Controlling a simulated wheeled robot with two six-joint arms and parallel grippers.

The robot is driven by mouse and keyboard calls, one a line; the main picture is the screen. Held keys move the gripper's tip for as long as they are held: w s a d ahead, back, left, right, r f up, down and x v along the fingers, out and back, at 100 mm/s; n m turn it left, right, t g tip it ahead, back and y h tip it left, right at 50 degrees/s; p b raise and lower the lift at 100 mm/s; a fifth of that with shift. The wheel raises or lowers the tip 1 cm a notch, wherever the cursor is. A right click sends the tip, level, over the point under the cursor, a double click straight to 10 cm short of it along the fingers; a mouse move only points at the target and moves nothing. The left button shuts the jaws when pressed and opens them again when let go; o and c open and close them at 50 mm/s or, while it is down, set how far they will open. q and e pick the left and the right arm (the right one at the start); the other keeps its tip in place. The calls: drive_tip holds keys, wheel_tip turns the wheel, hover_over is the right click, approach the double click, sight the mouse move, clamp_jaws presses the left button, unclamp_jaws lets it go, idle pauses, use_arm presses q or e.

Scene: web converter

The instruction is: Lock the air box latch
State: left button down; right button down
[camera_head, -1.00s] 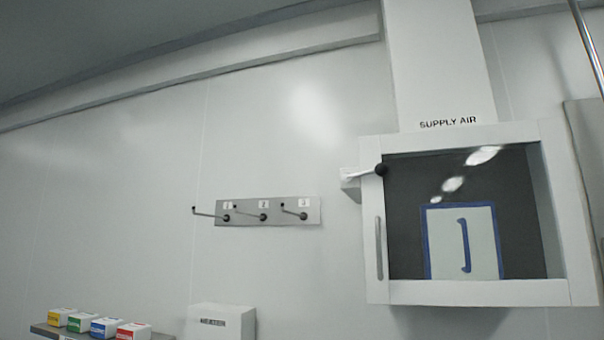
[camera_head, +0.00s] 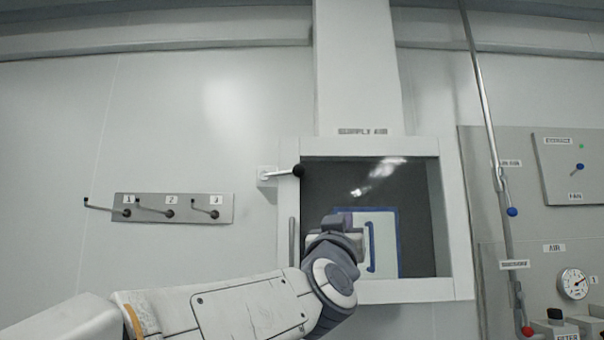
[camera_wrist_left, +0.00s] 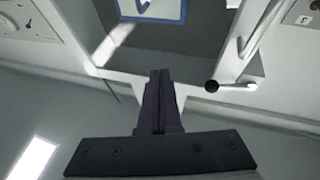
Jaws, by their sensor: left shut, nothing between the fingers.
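The air box (camera_head: 456,220) is a white-framed box with a dark window on the wall, under a duct marked SUPPLY AIR. Its latch (camera_head: 281,173) is a pale lever with a black ball knob, lying nearly level at the frame's upper left corner. In the left wrist view, the latch knob (camera_wrist_left: 211,86) lies right of my fingers, apart from them. My left gripper (camera_head: 338,222) is in front of the window, below and right of the latch; its fingers, in the left wrist view (camera_wrist_left: 160,75), are together and empty. My right gripper is not in view.
A vertical door handle (camera_head: 291,240) is on the box's left frame. A plate with several small levers (camera_head: 172,208) is on the wall at left. At right are a pipe (camera_head: 487,110), a gauge (camera_head: 573,283) and a panel with a blue-knobbed lever (camera_head: 579,167).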

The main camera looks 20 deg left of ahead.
sight(288, 171)
use_arm(q)
drive_tip(key=s+a+r+n+y, duration=0.4)
drive_tip(key=a+r+n+y, duration=0.4)
drive_tip(key=a+r+y, duration=0.25)
drive_tip(key=shift+t+y, duration=0.3)
drive_tip(key=shift+y, duration=0.15)
drive_tip(key=w+p, duration=0.2)
drive_tip(key=w+a+r+p, duration=0.1)
drive_tip(key=w+p, duration=0.1)
drive_tip(key=w, duration=0.1)
drive_tip(key=w+a+r+p, duration=0.1)
drive_tip(key=w+p, duration=0.1)
drive_tip(key=w, duration=0.1)
drive_tip(key=shift+w+p, duration=0.2)
drive_tip(key=shift+p, duration=0.1)
drive_tip(key=shift+f+h, duration=0.3)
drive_tip(key=shift+w, duration=0.1)
drive_tip(key=shift+w+f+b, duration=0.15)
drive_tip(key=shift+f+b, duration=0.75)
drive_tip(key=shift+b, duration=0.3)
drive_tip(key=shift+r, duration=0.1)
